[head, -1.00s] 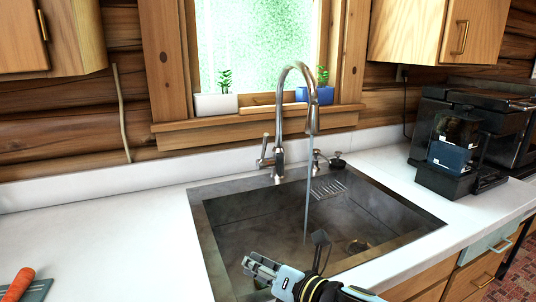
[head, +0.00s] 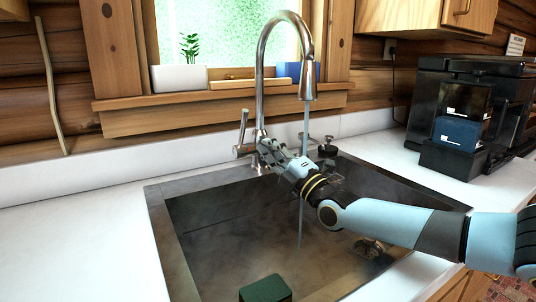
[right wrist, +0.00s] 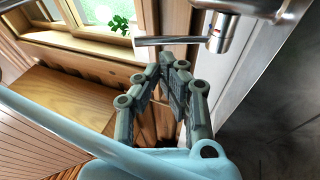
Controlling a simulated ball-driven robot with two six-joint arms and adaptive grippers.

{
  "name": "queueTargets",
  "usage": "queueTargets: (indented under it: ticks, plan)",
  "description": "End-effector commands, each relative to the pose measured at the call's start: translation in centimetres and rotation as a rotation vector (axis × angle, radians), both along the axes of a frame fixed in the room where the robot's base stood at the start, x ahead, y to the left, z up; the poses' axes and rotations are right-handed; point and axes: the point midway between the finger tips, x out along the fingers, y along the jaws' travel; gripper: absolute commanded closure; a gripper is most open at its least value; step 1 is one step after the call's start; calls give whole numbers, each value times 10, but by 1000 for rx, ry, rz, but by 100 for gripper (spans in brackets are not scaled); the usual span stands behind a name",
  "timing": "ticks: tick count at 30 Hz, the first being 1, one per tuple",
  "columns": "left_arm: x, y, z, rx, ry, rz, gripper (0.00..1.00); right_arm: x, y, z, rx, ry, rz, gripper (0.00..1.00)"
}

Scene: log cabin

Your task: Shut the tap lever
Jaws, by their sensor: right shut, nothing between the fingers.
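The tall metal tap (head: 262,75) stands behind the sink. A stream of water (head: 304,125) runs from its spout. Its lever (head: 243,127) points up, on the left side of the tap body. In the right wrist view the lever (right wrist: 170,40) lies across the top, just beyond my fingertips. My right gripper (head: 266,148) is shut and empty, close in front of the tap's base and just right of the lever; its fingers also show in the right wrist view (right wrist: 166,68). I cannot tell whether it touches the tap. My left gripper is not in view.
The dark sink (head: 163,225) lies below my right arm. A dark green block (head: 265,289) shows at the bottom edge. A potted plant (head: 179,78) stands on the sill (head: 140,118). A black machine (head: 462,115) is at right. The left countertop (head: 70,235) is clear.

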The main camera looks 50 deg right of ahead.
Motion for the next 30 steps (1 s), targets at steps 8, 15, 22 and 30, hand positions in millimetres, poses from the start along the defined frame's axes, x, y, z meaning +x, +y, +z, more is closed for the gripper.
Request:
queueTargets:
  ticks: [8,15,22,30]
  plan:
    - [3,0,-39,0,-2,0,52,48,-4,13,-1,-1,2,100]
    - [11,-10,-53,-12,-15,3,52,69,-6,24,1,1,1,100]
    - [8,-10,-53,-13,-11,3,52,72,-6,27,0,2,2,100]
    - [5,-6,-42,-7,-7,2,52,73,-7,32,5,17,2,100]
